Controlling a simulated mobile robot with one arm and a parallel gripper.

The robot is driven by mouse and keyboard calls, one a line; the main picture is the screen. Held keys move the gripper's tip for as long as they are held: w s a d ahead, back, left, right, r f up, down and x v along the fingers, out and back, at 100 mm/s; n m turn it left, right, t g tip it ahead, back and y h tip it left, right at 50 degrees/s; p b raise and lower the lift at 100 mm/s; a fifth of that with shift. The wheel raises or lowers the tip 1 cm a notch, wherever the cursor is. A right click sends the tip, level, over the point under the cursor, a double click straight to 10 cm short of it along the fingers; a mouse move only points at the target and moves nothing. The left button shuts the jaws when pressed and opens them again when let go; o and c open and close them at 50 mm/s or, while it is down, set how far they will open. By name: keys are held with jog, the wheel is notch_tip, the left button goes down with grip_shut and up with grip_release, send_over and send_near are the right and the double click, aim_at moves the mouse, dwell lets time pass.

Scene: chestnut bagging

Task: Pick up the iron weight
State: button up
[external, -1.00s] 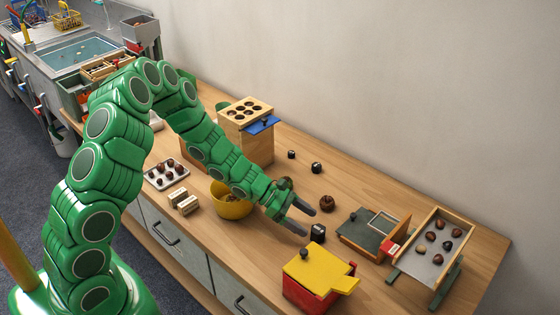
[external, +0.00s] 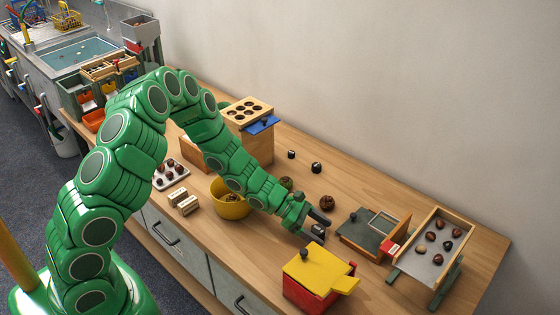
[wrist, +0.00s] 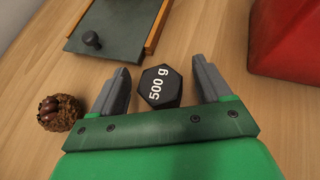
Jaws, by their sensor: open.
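The iron weight (wrist: 160,87) is a black hexagonal block marked "500 g" in the wrist view. It stands on the wooden counter between the two grey fingers of my gripper (wrist: 163,88), with a visible gap to each finger. In the external view my gripper (external: 315,226) is low over the counter, and the weight (external: 318,231) shows only partly between its fingers. My gripper is open and holds nothing.
A spiky brown chestnut burr (wrist: 61,112) lies left of my gripper. A dark slate board (wrist: 113,30) with a knob is ahead. A red box (wrist: 292,40) with a yellow lid (external: 318,270) stands close on the right. Smaller black weights (external: 316,168) stand farther back.

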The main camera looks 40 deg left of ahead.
grip_shut()
dwell(0.3)
jog(key=shift+r, duration=0.1)
